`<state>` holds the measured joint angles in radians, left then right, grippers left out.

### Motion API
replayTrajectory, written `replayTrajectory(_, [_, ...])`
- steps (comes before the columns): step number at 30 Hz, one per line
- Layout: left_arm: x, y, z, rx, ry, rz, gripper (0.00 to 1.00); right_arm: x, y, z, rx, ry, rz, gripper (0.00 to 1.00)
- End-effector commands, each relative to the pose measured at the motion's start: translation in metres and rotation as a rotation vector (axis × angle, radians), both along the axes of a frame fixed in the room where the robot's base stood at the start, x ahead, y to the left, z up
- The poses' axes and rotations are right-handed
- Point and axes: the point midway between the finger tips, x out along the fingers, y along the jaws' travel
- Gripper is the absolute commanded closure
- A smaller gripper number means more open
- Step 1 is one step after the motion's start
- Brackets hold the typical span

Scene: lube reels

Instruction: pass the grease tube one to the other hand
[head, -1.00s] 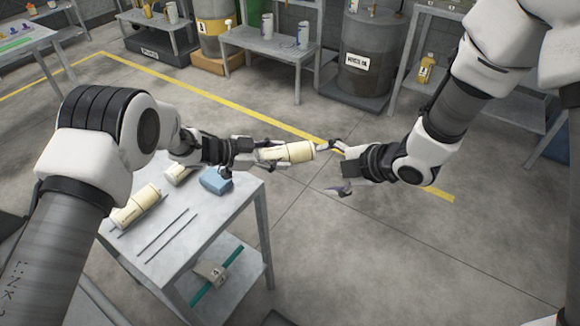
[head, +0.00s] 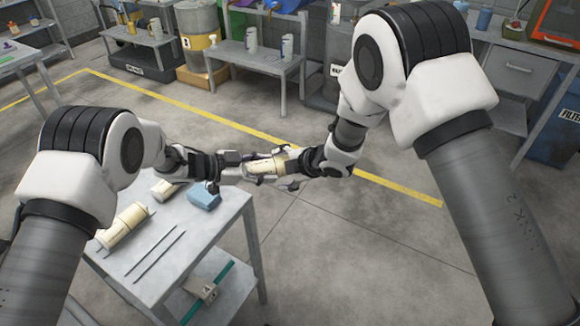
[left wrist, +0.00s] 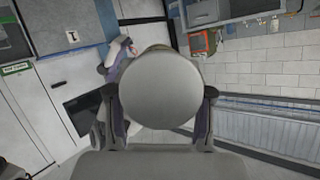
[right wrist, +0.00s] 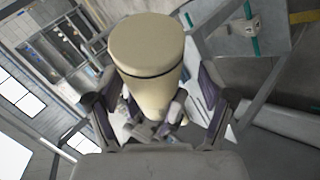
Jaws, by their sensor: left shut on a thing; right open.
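The cream grease tube (head: 262,166) is in the air beyond the table's far right corner, lying roughly level. My left gripper (head: 247,168) is shut on its left part. In the left wrist view the round grey end of the tube (left wrist: 170,80) fills the space between the fingers. My right gripper (head: 287,168) is open at the tube's right end. In the right wrist view the tube's cream end (right wrist: 147,50) with a dark band stands between the spread fingers, with a gap visible on the right side. Contact there cannot be told.
The grey table (head: 205,240) holds another cream tube (head: 122,226), a smaller cream piece (head: 165,189), a blue block (head: 204,196) and two thin rods (head: 150,250). A shelf bench (head: 262,72) stands behind. The floor right of the table is clear.

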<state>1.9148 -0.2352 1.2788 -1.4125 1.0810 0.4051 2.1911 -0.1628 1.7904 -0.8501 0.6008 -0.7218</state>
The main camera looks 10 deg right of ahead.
Motion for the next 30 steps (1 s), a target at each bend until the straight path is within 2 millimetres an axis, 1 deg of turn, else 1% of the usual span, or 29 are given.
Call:
replayTrajectory(5, [0.0, -0.0001, 0.0003, 0.0, 0.0, 0.0, 0.85, 0.0, 0.0, 0.0, 0.0, 0.0, 0.0, 0.19])
replayTrajectory(6, [0.0, -0.0001, 0.0003, 0.0, 0.0, 0.0, 0.85, 0.0, 0.0, 0.0, 0.0, 0.0, 0.0, 0.26])
replayTrajectory(8, [0.0, -0.0001, 0.0003, 0.0, 0.0, 0.0, 0.85, -0.0001, 0.0, 0.0001, 0.0, 0.0, 0.0, 0.47])
replayTrajectory(9, [0.0, -0.0001, 0.0003, 0.0, 0.0, 0.0, 0.85, -0.0001, -0.0001, 0.0001, 0.0, 0.0, 0.0, 0.61])
replayTrajectory(11, [0.0003, -0.0002, 0.0006, -0.001, -0.001, 0.0, 0.85, -0.0004, -0.0001, -0.0002, 0.0, 0.001, 0.0, 0.82])
replayTrajectory(12, [0.0005, -0.0002, 0.001, -0.001, -0.001, 0.0, 0.85, -0.0006, -0.0001, -0.0004, -0.001, 0.002, 0.001, 0.85])
replayTrajectory(14, [0.0008, -0.0002, 0.0015, -0.002, -0.003, 0.001, 0.85, -0.0009, -0.0001, -0.0009, -0.001, 0.003, 0.001, 0.85])
replayTrajectory(15, [0.0009, -0.0003, 0.002, -0.002, -0.003, 0.001, 0.42, -0.0011, -0.0001, -0.0011, -0.001, 0.003, 0.001, 0.85])
replayTrajectory(17, [0.0012, -0.0003, 0.0024, -0.003, -0.004, 0.001, 0.2, -0.0014, -0.0001, -0.0015, -0.002, 0.003, 0.0, 0.85])
replayTrajectory(26, [0.0005, -0.0001, 0.0011, -0.001, -0.001, 0.0, 0.19, -0.0006, -0.0002, -0.0005, -0.001, 0.002, 0.001, 0.85])
replayTrajectory(30, [-0.0002, 0.0073, 0.0041, -0.001, -0.002, 0.002, 0.19, -0.0004, -0.0002, 0.0001, 0.0, 0.001, 0.0, 0.85])
